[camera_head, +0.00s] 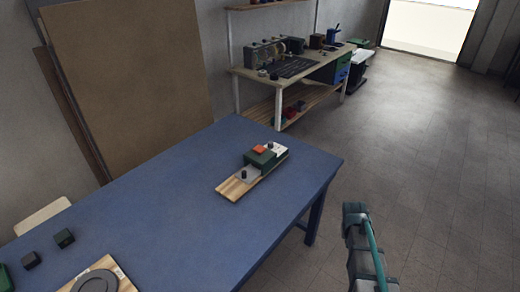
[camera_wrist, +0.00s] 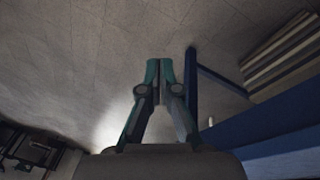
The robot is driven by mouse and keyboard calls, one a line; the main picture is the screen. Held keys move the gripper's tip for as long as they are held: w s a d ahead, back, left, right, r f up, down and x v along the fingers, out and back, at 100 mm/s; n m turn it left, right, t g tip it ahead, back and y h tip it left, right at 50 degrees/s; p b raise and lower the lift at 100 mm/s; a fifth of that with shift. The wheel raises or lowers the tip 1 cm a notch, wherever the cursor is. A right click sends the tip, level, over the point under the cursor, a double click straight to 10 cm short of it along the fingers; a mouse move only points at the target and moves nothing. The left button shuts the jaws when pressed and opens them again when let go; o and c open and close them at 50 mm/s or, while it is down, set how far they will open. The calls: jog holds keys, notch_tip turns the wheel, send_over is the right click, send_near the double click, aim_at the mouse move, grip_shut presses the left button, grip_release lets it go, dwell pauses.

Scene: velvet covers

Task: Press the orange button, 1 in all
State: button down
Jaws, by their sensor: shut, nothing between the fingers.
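The orange button (camera_head: 259,150) sits on top of a dark green box (camera_head: 261,160). The box is fixed on a light wooden board (camera_head: 236,187) on the blue table, near its far right corner. In the wrist view, my gripper (camera_wrist: 158,66) is shut with nothing between the fingers. It points over the floor, apart from the button. The button is not visible in the wrist view. My arm (camera_head: 366,250) shows at the lower right of the head view, off the table's right side.
The blue table (camera_head: 190,200) has free room around the board. A workbench (camera_head: 300,72) stands behind. The floor to the right is clear.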

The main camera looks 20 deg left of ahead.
jog(key=w+a+r+n+t, duration=0.2)
jog(key=w+a+r, duration=0.4)
jog(key=w+a, duration=0.5)
jog(key=w+a+r+n+t, duration=0.1)
jog(key=w+a+r, duration=0.3)
jog(key=a+r, duration=0.3)
jog(key=w+a+r+n+t, duration=0.1)
jog(key=w+a+r, duration=0.4)
jog(key=a, duration=1.2)
jog(key=w+a+r+n+t, duration=0.1)
jog(key=w+a+r+t, duration=0.2)
jog(key=a+r, duration=0.6)
jog(key=w+a, duration=0.1)
jog(key=a, duration=0.2)
jog(key=shift+w+a+n+y, duration=0.15)
jog(key=shift+a+n+y, duration=0.15)
jog(key=shift+y, duration=0.1)
jog(key=shift+d, duration=0.1)
jog(key=b, duration=0.2)
send_over(259, 149)
notch_tip(259, 149, down, 7)
jog(key=shift+f, duration=0.1)
jog(key=shift+f+b, duration=0.35)
jog(key=shift+f, duration=0.4)
jog(key=shift+f, duration=0.15)
jog(key=shift+f+b, duration=0.3)
jog(key=shift+b, duration=0.1)
